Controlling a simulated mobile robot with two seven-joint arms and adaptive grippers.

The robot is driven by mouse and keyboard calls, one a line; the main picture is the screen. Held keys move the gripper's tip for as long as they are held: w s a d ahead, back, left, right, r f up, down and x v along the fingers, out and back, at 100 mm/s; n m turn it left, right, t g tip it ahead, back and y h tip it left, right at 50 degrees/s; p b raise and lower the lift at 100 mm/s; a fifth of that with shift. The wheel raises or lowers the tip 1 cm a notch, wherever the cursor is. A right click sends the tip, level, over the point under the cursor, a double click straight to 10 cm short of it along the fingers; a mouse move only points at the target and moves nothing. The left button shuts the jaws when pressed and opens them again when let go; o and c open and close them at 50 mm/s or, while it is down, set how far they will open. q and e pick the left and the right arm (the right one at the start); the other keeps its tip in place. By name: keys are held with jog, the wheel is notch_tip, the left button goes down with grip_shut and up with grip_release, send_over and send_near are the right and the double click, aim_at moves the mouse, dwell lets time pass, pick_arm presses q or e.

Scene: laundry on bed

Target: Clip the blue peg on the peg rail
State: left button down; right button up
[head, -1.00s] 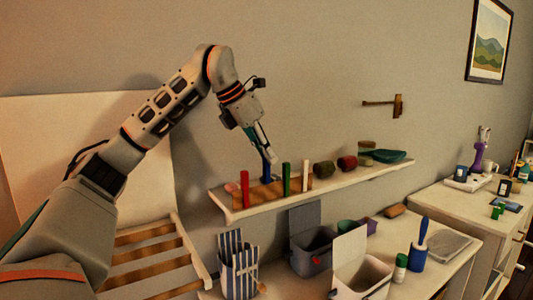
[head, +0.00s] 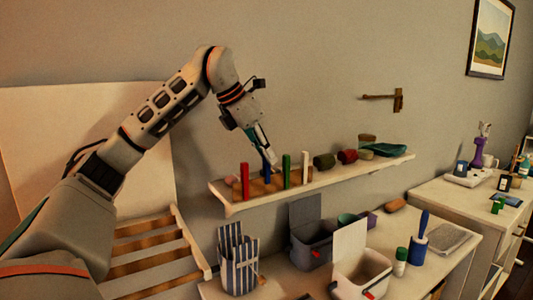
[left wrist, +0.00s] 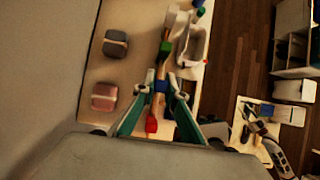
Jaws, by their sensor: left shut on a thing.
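The wooden peg rail (head: 256,188) lies on the wall shelf. A red peg (head: 244,180), a green peg (head: 286,171) and a white peg (head: 305,167) stand upright along it. My left gripper (head: 268,160) reaches down from above between the red and green pegs. It is shut on the blue peg (head: 266,168), which is partly hidden by the fingers. In the left wrist view the blue peg (left wrist: 160,86) shows between the fingertips, in line with the red peg (left wrist: 152,125) and green peg (left wrist: 166,47). I cannot tell whether the blue peg is seated on the rail.
The wall shelf (head: 335,179) also carries dark rolled items (head: 324,161) and a green dish (head: 390,150) to the right. Below are a striped holder (head: 238,262), open bins (head: 312,245) and a blue-handled brush (head: 420,238) on a table. A wall hook (head: 385,101) is at right.

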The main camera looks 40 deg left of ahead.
pick_arm(q)
jog(key=shift+f+b, duration=0.7)
jog(key=shift+f, duration=0.7)
jog(key=c, duration=2)
grip_release()
jog(key=v, duration=1.2)
